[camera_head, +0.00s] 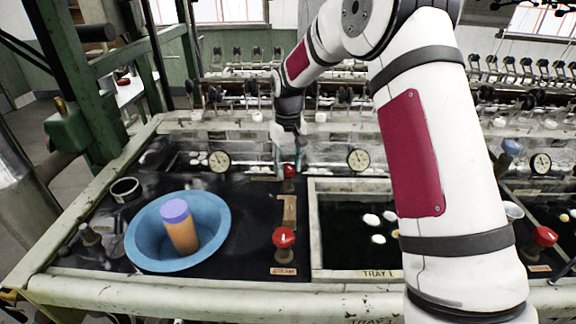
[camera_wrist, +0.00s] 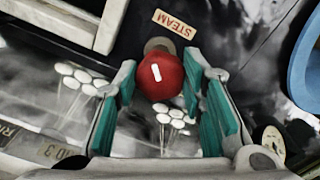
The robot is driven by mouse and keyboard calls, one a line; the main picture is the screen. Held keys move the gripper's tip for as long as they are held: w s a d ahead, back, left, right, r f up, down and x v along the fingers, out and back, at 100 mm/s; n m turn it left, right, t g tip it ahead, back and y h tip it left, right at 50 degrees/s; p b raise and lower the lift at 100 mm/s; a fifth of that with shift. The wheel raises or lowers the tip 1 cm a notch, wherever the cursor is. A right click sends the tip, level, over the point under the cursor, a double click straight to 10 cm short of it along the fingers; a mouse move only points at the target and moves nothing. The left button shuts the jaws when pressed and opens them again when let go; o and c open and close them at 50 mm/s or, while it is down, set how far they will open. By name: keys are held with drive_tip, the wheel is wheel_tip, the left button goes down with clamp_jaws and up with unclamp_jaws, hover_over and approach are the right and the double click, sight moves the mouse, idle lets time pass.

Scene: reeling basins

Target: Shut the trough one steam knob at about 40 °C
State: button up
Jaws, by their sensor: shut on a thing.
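My gripper (camera_head: 288,152) is at the back of the basin bench, pointing down, with its green-padded fingers around a red knob (camera_wrist: 161,76). The knob has a short white mark on its top, and a STEAM label (camera_wrist: 175,23) lies beside it. In the head view this red knob (camera_head: 290,171) shows just below the fingers. My gripper is shut on it. Round dial gauges stand on the bench, one to the left (camera_head: 219,161) and one to the right (camera_head: 358,159). Their readings are too small to tell.
A blue basin (camera_head: 143,246) holding an orange bottle with a purple cap (camera_head: 180,228) stands front left. A second red knob (camera_head: 284,237) is at the front middle, another (camera_head: 543,236) at the right. The TRAY 1 trough (camera_head: 340,262) holds dark water and white cocoons.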

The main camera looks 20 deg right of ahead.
sight(288, 167)
drive_tip(key=o, duration=1.1)
drive_tip(key=shift+o, duration=0.2)
wheel_tip(288, 167, up, 12)
